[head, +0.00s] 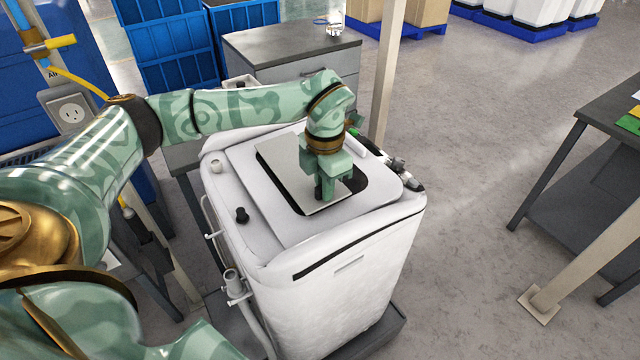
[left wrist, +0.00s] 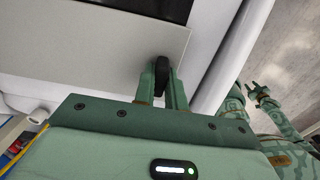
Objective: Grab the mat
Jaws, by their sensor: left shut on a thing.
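The mat (head: 285,165) looks like a flat grey sheet. It lies over a dark, round-cornered area on top of a white machine (head: 350,270), and part of that dark area shows at its right. It also shows in the left wrist view (left wrist: 90,50). My left gripper (head: 326,198) points down at the mat's near right part. In the left wrist view my left gripper (left wrist: 162,85) is shut at the mat's edge, with black between its fingers; the exact contact is partly hidden. My right gripper (left wrist: 262,93) appears small at the right of the left wrist view, its opening unclear.
A black knob (head: 242,215) stands on the machine's top, left of the mat. A grey cabinet (head: 290,50) stands behind, with a pale post (head: 388,70) beside it. A dark table (head: 590,150) is at the right.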

